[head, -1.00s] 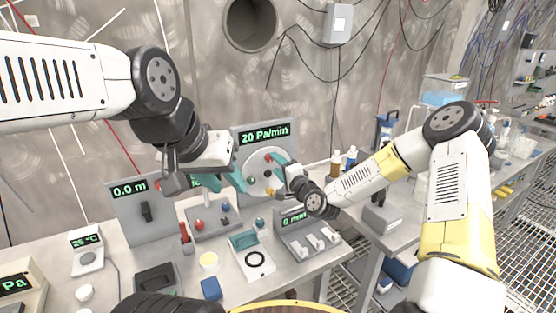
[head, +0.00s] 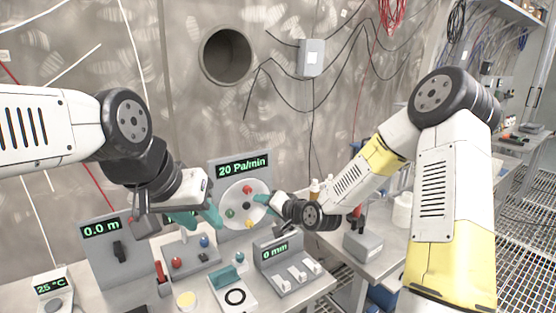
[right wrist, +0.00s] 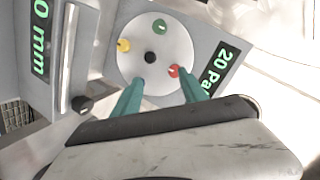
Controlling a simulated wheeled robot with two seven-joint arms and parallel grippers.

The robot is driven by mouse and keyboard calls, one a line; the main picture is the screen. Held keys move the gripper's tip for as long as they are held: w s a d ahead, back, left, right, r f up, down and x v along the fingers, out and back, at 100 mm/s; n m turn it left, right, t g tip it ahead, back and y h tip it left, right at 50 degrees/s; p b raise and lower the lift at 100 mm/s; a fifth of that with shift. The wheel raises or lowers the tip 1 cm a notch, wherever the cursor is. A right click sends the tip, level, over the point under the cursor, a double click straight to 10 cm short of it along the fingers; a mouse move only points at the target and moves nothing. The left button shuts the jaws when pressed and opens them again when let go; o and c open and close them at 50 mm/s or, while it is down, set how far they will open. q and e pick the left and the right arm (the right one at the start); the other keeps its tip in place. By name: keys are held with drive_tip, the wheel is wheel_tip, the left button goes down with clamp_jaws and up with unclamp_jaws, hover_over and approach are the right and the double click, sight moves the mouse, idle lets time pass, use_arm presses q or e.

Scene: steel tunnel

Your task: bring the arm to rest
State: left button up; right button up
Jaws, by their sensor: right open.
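My left gripper (head: 198,217) comes in from the left and hangs in front of the panels. Its two teal fingers look apart, with nothing seen between them. My right gripper (head: 264,203) is at the right side of the round white dial (head: 233,202) under the "20 Pa/min" display (head: 243,166). In the right wrist view its teal fingers (right wrist: 160,94) are spread and empty, pointing at the dial. The red knob (right wrist: 174,71) lies just beyond the right-hand fingertip; I cannot tell whether they touch. The dial also has yellow (right wrist: 124,45) and green (right wrist: 160,27) knobs.
A "0.0 m" panel (head: 101,262) with a black lever stands at the left. A "0 mm" box (head: 266,256) with white switches stands below my right gripper. A red-and-blue knob panel (head: 191,254) lies below my left gripper. A grey wall with a round opening (head: 227,56) is behind.

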drive_tip(key=s+d+r+n+g+h, duration=0.3)
drive_tip(key=s+d+r+h, duration=0.3)
drive_tip(key=s+d+r, duration=0.6)
drive_tip(key=s+d+r+g, duration=0.1)
drive_tip(key=s+d+r, duration=0.1)
drive_tip(key=s, duration=0.7)
drive_tip(key=s+d+r+n, duration=0.1)
drive_tip(key=s+d, duration=0.3)
drive_tip(key=s, duration=0.6)
drive_tip(key=shift+d+r+g, duration=0.25)
drive_tip(key=shift+r+g, duration=0.15)
drive_tip(key=shift+r, duration=0.25)
drive_tip(key=shift+w, duration=0.1)
